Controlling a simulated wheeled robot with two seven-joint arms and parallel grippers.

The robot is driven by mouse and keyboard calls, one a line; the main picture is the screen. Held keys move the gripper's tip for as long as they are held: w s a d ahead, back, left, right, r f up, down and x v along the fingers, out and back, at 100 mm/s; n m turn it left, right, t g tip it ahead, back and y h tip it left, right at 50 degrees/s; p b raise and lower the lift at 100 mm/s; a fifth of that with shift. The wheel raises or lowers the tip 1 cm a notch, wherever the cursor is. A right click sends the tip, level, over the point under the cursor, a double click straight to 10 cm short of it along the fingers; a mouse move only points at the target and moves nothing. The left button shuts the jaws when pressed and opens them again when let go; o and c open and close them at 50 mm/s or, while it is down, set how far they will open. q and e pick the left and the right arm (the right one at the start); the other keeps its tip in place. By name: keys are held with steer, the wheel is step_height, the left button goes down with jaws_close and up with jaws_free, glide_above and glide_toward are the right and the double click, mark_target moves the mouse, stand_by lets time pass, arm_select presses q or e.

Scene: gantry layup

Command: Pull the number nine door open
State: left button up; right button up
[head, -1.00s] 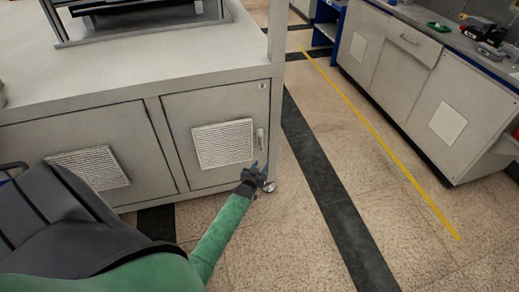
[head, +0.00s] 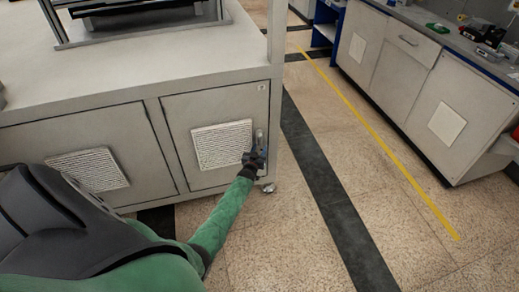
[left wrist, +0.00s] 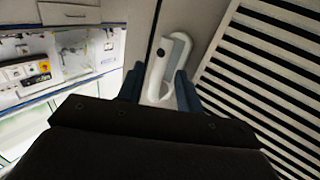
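A grey cabinet door (head: 180,115) with a white louvred vent (head: 222,145) is closed, flush with the cabinet front. A small label (head: 262,87) sits at its upper right corner; its number is too small to read. Its pale handle (head: 260,136) is near the right edge and also shows in the left wrist view (left wrist: 158,72). My left gripper (head: 257,155) is at the handle's lower part. In the left wrist view its blue fingers (left wrist: 159,86) are apart, one on each side of the handle; I cannot tell if they touch it. My right gripper is out of view.
Another door with a vent (head: 88,168) is to the left in the same cabinet. A caster (head: 268,188) stands under the right corner. Open floor (head: 345,150) with a yellow line lies to the right, before another cabinet row (head: 425,95).

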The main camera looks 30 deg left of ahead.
arm_select(q)
steer(key=shift+w+a, duration=0.1)
steer(key=shift+w, duration=0.25)
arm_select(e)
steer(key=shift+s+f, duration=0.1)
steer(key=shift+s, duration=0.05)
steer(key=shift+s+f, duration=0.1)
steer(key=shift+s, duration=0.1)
arm_select(q)
jaws_close()
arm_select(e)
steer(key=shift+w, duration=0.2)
